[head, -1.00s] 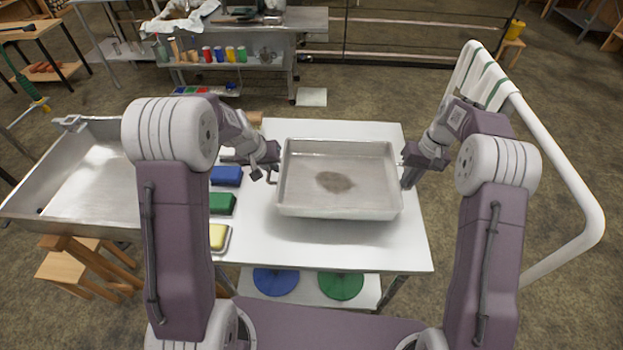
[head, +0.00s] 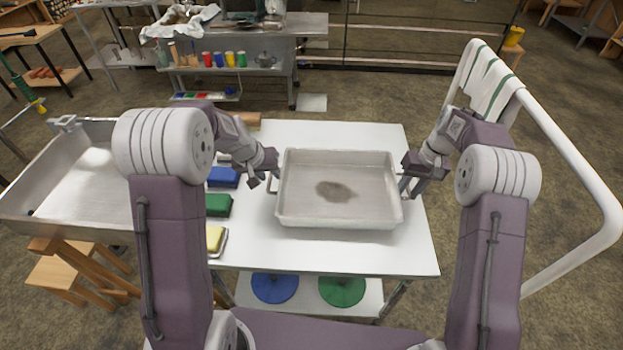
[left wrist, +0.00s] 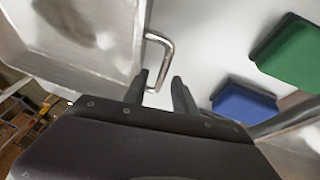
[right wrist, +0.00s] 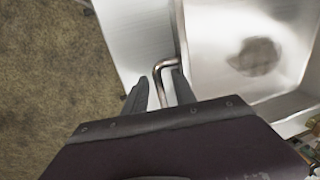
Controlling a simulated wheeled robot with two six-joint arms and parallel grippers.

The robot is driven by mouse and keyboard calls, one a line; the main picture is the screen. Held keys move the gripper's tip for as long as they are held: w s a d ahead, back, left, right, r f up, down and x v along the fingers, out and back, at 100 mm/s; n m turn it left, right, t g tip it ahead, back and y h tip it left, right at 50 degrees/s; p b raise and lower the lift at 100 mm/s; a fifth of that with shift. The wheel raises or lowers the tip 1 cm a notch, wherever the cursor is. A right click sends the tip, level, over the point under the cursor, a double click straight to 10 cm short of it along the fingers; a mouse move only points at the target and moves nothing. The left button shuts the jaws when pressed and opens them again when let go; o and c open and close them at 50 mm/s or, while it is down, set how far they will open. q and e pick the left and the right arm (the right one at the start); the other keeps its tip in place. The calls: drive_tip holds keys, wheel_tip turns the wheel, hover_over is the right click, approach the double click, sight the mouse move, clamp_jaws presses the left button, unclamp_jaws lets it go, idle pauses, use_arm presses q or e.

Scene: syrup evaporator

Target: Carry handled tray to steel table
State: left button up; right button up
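The handled tray (head: 338,215) is a shallow grey metal pan with a dark brown patch on its floor. It appears level, on or just over the white table. My left gripper (head: 272,180) is at its left side; the left wrist view shows its fingers open, with the left wire handle (left wrist: 167,52) reaching between them. My right gripper (head: 404,183) is at its right side; the right wrist view shows its fingers open around the right handle (right wrist: 158,75). The grey steel table (head: 312,24) stands at the back, partly loaded.
The white table (head: 330,256) also bears blue (head: 222,177), green (head: 218,205) and yellow (head: 215,238) blocks left of the tray. A large steel pan (head: 75,180) stands at the left. A white rail (head: 585,195) curves along the right. Floor shows between the tables.

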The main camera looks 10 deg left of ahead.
use_arm(q)
drive_tip(key=v, duration=1)
drive_tip(key=shift+r, duration=0.25)
use_arm(e)
wheel_tip(320, 180, up, 12)
drive_tip(key=d, duration=0.2)
use_arm(q)
drive_tip(key=shift+s, duration=0.1)
use_arm(e)
drive_tip(key=shift+d, duration=0.1)
